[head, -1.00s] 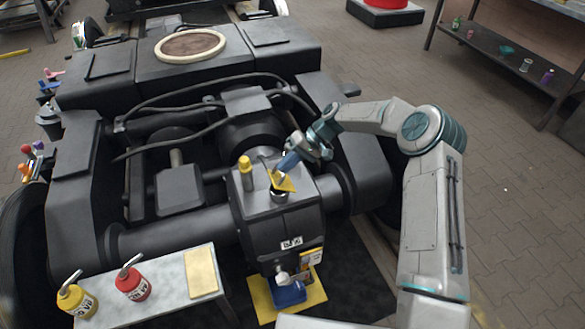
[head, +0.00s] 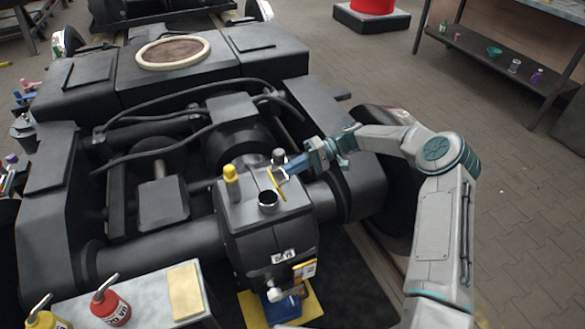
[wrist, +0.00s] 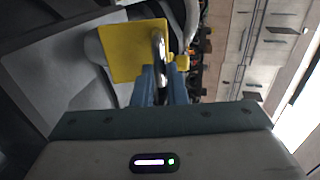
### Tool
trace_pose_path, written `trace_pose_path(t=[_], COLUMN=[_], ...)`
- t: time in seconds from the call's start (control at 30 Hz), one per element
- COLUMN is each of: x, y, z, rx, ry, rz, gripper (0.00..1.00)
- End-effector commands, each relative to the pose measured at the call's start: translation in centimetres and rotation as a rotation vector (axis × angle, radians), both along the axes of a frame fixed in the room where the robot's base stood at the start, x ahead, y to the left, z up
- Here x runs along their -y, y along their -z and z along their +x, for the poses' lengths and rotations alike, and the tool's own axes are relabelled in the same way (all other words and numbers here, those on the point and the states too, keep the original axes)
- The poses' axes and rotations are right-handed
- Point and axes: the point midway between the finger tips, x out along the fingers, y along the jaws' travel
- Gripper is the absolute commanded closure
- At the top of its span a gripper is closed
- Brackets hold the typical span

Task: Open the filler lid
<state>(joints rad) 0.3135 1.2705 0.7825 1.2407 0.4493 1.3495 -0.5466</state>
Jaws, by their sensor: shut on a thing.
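The yellow filler lid (head: 276,184) stands tipped up on edge on top of the dark gearbox housing (head: 265,240), seen almost edge-on in the head view. The round filler neck (head: 268,206) beside it is uncovered, with a bright rim and a dark opening. My gripper (head: 289,170) reaches in from the right. In the wrist view, the blue fingers (wrist: 160,85) are shut on a shiny metal bar at the lid, and the flat yellow lid plate (wrist: 130,50) shows just beyond them.
A yellow-capped post (head: 231,180) stands left of the neck. A red bottle (head: 110,308) and a yellow bottle (head: 42,318) stand on a bench at lower left, with a yellow pad (head: 185,292). A blue container (head: 284,308) sits below the housing.

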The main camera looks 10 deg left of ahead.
Motion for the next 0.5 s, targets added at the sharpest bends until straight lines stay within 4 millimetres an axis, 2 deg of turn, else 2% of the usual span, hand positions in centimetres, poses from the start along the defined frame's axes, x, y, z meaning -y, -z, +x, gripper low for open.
trace_pose_path(t=[0.03, 0.37, 0.4, 0.47, 0.5], x=[0.10, -0.09, -0.10, -0.11, -0.09], y=[0.60, 0.83, 0.86, 0.87, 0.82], z=[-0.18, -0.36, -0.38, -0.38, -0.36], rx=[-0.002, -0.003, -0.004, -0.004, -0.004], ry=[-0.004, -0.009, -0.010, -0.010, -0.009], rz=[-0.009, -0.012, -0.013, -0.013, -0.012], gripper=[1.00, 1.00, 0.85, 0.69, 0.66])
